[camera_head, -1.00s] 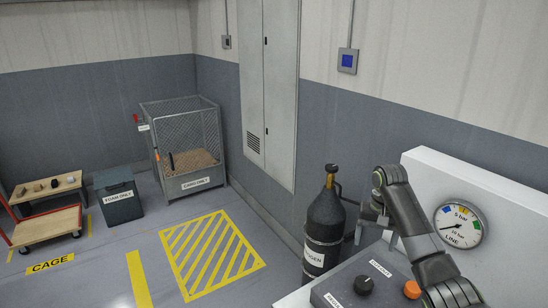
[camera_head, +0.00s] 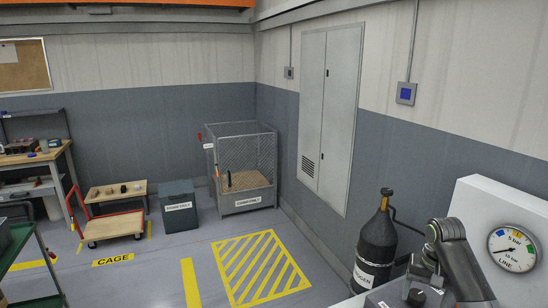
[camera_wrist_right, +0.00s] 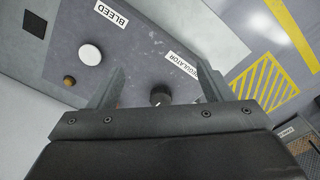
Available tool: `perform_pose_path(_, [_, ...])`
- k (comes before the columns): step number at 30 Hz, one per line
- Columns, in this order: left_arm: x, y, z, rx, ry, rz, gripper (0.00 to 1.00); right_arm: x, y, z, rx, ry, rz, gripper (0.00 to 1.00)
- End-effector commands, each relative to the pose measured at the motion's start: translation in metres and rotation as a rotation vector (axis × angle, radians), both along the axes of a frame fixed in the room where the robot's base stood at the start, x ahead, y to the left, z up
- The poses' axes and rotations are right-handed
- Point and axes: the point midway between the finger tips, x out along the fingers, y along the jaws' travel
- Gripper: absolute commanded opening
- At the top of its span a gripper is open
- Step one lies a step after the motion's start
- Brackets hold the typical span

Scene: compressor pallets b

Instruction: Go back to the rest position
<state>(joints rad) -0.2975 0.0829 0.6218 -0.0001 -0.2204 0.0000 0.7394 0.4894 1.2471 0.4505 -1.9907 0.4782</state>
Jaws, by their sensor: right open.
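My right arm reaches in from the lower right of the head view, with its gripper end (camera_head: 428,258) beside the dark gas cylinder. In the wrist view my right gripper (camera_wrist_right: 160,82) is open, its two fingers apart with nothing held. Below the fingers is a grey control panel (camera_wrist_right: 135,50) with a dark regulator knob (camera_wrist_right: 160,96), seen between them. The knob also shows in the head view (camera_head: 416,297). I cannot tell the height of the fingers above the panel. My left gripper is not in view.
The gas cylinder (camera_head: 377,245) and a white housing with a line gauge (camera_head: 513,248) stand close to my right arm. A mesh cage (camera_head: 242,168), a grey bin (camera_head: 178,206) and a red-handled cart (camera_head: 113,227) stand farther off. The yellow-hatched floor area (camera_head: 260,268) is clear.

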Motion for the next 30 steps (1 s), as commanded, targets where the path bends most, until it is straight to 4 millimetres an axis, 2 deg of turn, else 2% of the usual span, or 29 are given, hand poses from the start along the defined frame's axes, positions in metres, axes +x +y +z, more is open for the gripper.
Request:
perform_pose_path(8, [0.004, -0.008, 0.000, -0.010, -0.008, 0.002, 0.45, -0.028, 0.008, -0.044, -0.027, -0.014, 0.069, 0.73])
perform_pose_path(14, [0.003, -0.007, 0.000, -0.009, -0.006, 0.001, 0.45, -0.064, 0.019, -0.083, -0.049, -0.037, 0.140, 0.73])
perform_pose_path(17, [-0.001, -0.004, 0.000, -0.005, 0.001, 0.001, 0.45, -0.094, 0.027, -0.108, -0.061, -0.056, 0.190, 0.73])
perform_pose_path(21, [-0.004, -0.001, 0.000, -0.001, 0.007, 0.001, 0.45, -0.144, 0.039, -0.137, -0.078, -0.091, 0.260, 0.73])
perform_pose_path(25, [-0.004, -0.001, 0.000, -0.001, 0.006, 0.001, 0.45, -0.193, 0.051, -0.152, -0.092, -0.129, 0.311, 0.73])
perform_pose_path(30, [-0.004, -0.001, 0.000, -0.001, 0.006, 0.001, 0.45, -0.256, 0.063, -0.155, -0.116, -0.181, 0.360, 0.73])
